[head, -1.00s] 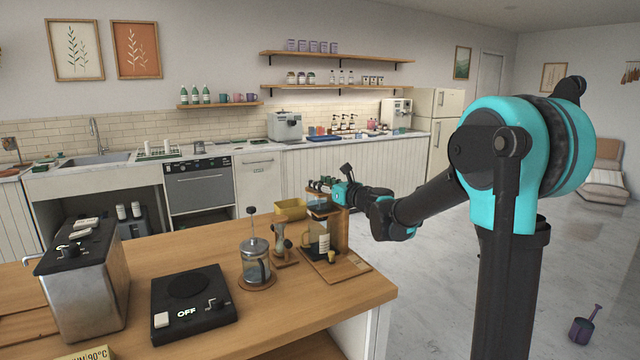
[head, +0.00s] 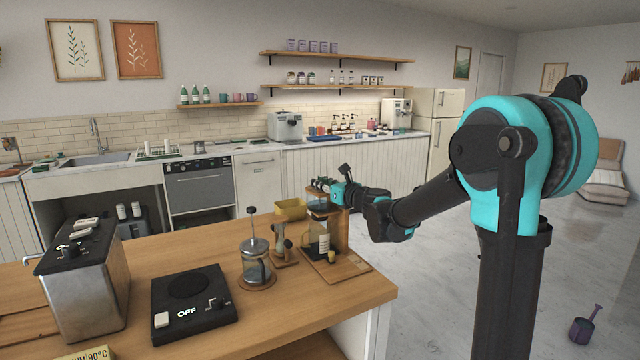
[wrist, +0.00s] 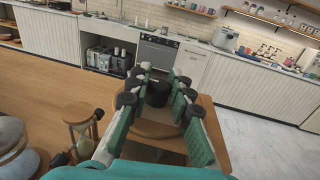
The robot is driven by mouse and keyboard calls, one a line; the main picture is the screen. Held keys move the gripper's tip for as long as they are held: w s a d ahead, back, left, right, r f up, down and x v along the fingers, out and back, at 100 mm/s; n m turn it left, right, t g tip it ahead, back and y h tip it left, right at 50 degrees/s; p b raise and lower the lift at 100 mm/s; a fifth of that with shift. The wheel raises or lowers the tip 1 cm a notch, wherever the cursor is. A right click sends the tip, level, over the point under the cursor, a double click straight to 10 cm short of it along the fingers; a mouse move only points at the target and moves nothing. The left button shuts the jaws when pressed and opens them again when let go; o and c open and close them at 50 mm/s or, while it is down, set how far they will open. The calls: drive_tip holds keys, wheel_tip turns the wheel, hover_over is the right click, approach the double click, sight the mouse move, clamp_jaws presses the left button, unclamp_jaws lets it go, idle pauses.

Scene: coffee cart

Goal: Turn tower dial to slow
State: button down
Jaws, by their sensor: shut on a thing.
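The wooden drip tower (head: 340,232) stands near the right end of the wooden counter, with glass parts on its front. My gripper (head: 318,184) is at the top of the tower, its arm coming in from the right. In the wrist view, my gripper's green-padded fingers (wrist: 160,92) are shut around a dark round dial (wrist: 157,95) above the tower's wooden top (wrist: 152,128). The dial's markings and pointer cannot be read in either view.
A black hot plate marked OFF (head: 190,305) and a metal machine (head: 88,290) are further left.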

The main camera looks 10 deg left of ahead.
drive_tip(key=m+t+h, duration=0.1)
drive_tip(key=h, duration=0.1)
drive_tip(key=m+t+h, duration=0.1)
drive_tip(key=m+h, duration=0.1)
drive_tip(key=m+t+h, duration=0.2)
drive_tip(key=h, duration=0.1)
drive_tip(key=shift+s+a, duration=0.15)
drive_tip(key=shift+a, duration=0.1)
drive_tip(key=m+h, duration=0.3)
drive_tip(key=h, duration=0.1)
drive_tip(key=m+h, duration=0.3)
drive_tip(key=h, duration=0.2)
drive_tip(key=shift+d+h, duration=0.15)
drive_tip(key=shift+h, duration=0.15)
drive_tip(key=shift+m, duration=0.3)
drive_tip(key=c, duration=1.3)
unclamp_jaws()
drive_tip(key=shift+c, duration=0.2)
drive_tip(key=v, duration=1.1)
drive_tip(key=shift+s, duration=0.35)
drive_tip(key=shift+f, duration=0.1)
